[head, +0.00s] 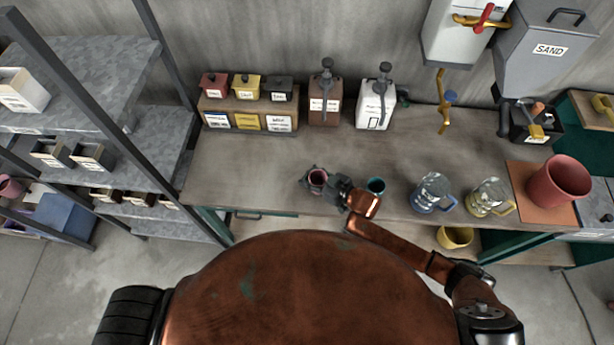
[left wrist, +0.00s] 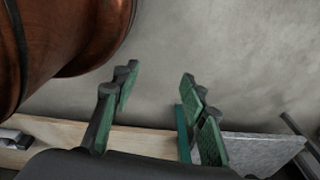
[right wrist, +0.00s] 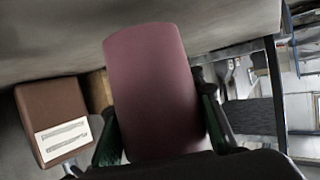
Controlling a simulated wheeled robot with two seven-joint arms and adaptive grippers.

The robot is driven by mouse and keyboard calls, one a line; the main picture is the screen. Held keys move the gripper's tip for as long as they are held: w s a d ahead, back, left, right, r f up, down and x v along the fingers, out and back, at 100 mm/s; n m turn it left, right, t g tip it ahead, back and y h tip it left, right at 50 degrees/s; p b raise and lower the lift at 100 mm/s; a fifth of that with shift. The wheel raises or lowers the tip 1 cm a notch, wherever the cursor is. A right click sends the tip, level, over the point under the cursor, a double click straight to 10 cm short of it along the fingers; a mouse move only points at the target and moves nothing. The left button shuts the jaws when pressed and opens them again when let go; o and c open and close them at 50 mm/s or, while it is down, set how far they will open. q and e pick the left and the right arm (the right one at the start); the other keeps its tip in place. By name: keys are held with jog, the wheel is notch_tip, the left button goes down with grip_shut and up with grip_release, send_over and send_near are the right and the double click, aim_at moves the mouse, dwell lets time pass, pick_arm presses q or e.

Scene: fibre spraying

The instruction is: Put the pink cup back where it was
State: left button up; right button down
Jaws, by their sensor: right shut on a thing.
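The pink cup (head: 318,177) is held in my right gripper (head: 328,184), over the front part of the workbench (head: 270,165). In the right wrist view the pink cup (right wrist: 155,90) fills the middle, with the green-padded fingers (right wrist: 158,130) on both sides of it. Whether the cup touches the bench top I cannot tell. My left gripper (left wrist: 150,110) is open and empty, with bare wall and a wooden board beyond it. The left gripper does not show in the head view.
Farther right are a blue-handled jug (head: 432,192), a yellow-handled jug (head: 488,196) and a large red pot (head: 558,182). Labelled boxes (head: 248,112) and two dispensers stand along the back. The bench's left middle is clear.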

jog(key=shift+f, duration=0.95)
pick_arm(q)
jog(key=shift+s+r, duration=0.1)
jog(key=shift+s, duration=0.6)
pick_arm(e)
jog(key=shift+f, duration=0.1)
jog(key=c, duration=1.3)
grip_release()
pick_arm(q)
jog(key=shift+w+d, duration=0.1)
jog(key=shift+w, duration=0.2)
